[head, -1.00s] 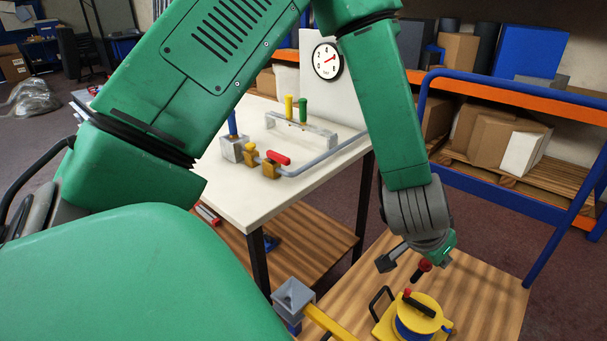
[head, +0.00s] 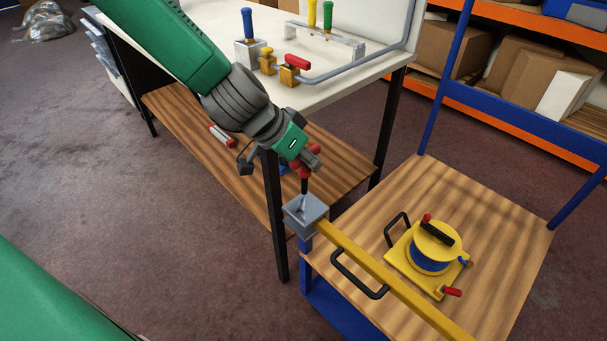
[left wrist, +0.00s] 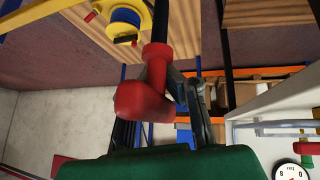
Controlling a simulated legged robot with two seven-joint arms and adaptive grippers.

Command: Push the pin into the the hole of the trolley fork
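My left gripper (head: 308,158) is shut on the red handle of the pin (head: 304,186). The pin's dark shaft points down at the top of the grey block of the trolley fork (head: 306,212). Its tip is at or just over the block's hole; I cannot tell whether it has entered. In the left wrist view the pin's red handle (left wrist: 150,90) sits between the fingers and hides part of them. The block is not clearly seen in that view. My right gripper is not in view.
A yellow bar (head: 380,270) runs from the block across the wooden-topped trolley (head: 500,230). A yellow and blue reel (head: 432,250) stands on the trolley. A white table (head: 350,85) with levers and pipes stands close behind my gripper.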

